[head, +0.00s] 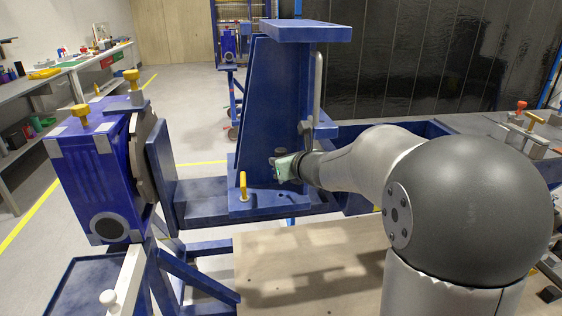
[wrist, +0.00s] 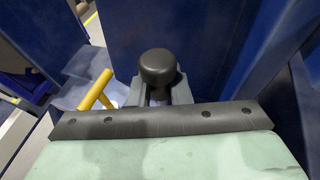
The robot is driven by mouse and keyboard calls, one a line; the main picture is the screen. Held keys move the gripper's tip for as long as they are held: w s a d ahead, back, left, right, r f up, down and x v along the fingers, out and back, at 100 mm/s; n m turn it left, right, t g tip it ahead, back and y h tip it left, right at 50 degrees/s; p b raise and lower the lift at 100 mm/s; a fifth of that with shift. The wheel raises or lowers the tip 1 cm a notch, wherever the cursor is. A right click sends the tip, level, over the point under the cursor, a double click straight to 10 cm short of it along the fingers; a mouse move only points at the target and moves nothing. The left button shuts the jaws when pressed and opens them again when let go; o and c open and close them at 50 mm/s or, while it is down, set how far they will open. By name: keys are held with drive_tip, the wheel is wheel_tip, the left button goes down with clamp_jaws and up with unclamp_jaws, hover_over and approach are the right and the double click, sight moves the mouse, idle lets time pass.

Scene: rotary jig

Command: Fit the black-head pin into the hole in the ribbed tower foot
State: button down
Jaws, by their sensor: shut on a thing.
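My gripper (wrist: 155,98) is shut on the black-head pin (wrist: 159,66), whose round dark head stands up between the fingers in the wrist view. The pin's shank is mostly hidden below the head. In the head view my gripper (head: 284,168) is at the lower front of the blue ribbed tower (head: 275,100), just above its foot (head: 260,205). A small dark hole (head: 281,196) shows on the foot below the gripper. I cannot tell whether the pin touches the foot or has entered a hole.
A yellow-handled pin (head: 243,186) stands on the foot to the left of my gripper; its yellow bar (wrist: 96,90) also shows in the wrist view. The tower wall is close behind the gripper. A blue rotary unit (head: 100,170) stands at the left. A wooden board (head: 310,265) lies below.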

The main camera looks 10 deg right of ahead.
drive_tip(key=shift+f+b, duration=1.1)
drive_tip(key=shift+f, duration=0.35)
drive_tip(key=shift+f+b, duration=3.3)
drive_tip(key=shift+b, duration=0.65)
drive_tip(key=c, duration=1.3)
unclamp_jaws()
drive_tip(key=shift+o, duration=0.2)
drive_tip(key=shift+f, duration=0.1)
drive_tip(key=shift+s, duration=0.15)
drive_tip(key=p+v, duration=0.3)
drive_tip(key=v, duration=1.4)
drive_tip(key=shift+r+p, duration=0.35)
drive_tip(key=shift+p, duration=0.05)
drive_tip(key=shift+d, duration=0.1)
